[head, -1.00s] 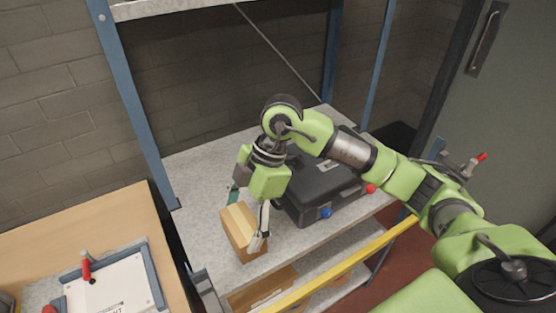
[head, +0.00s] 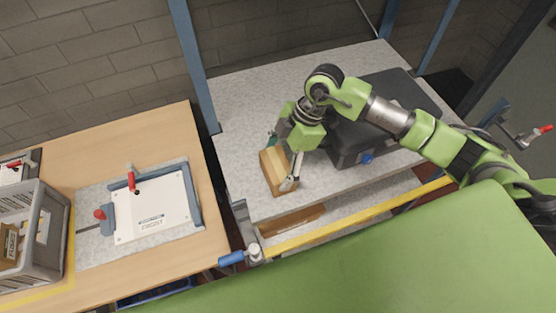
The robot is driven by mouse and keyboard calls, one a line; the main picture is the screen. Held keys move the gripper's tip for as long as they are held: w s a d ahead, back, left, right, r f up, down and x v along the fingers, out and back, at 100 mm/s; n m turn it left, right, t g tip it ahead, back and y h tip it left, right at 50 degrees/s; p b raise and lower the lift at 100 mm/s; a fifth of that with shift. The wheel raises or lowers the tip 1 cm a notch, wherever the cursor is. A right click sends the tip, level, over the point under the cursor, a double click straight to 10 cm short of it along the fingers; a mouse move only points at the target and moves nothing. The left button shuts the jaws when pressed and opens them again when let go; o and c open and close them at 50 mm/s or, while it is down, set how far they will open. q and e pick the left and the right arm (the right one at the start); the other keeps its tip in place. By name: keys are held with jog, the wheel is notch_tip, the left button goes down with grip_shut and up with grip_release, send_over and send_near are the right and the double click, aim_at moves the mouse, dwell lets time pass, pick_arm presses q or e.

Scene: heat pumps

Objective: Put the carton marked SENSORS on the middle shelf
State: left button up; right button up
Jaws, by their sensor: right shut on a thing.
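A small brown carton (head: 275,173) with a lighter tape strip is at the front left of the grey shelf board (head: 240,160). Its marking cannot be read from here. My right gripper (head: 284,166) reaches down over the carton and is shut on it, with one finger on its right side. The carton is on or just above the board; I cannot tell which. Part of its far side is hidden by the gripper. My left gripper is not in view.
A black case (head: 365,150) stands right of the carton. A lower shelf with a brown box (head: 292,220) lies below, behind a yellow front rail (head: 350,218). Blue posts (head: 193,65) frame the rack. Left is a wooden table (head: 195,145) with a clamped white panel (head: 150,208) and a grey crate (head: 52,235).

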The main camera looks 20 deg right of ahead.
jog(key=shift+s+f, duration=0.1)
jog(key=shift+f, duration=0.15)
jog(key=o, duration=1.4)
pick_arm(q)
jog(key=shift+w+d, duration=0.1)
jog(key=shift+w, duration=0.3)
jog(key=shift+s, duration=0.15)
pick_arm(e)
jog(key=shift+r, duration=0.2)
jog(key=shift+d+r, duration=0.15)
jog(key=shift+r, duration=0.1)
pick_arm(q)
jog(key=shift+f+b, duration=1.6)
jog(key=shift+b, duration=0.15)
pick_arm(e)
jog(key=shift+v, duration=5.65)
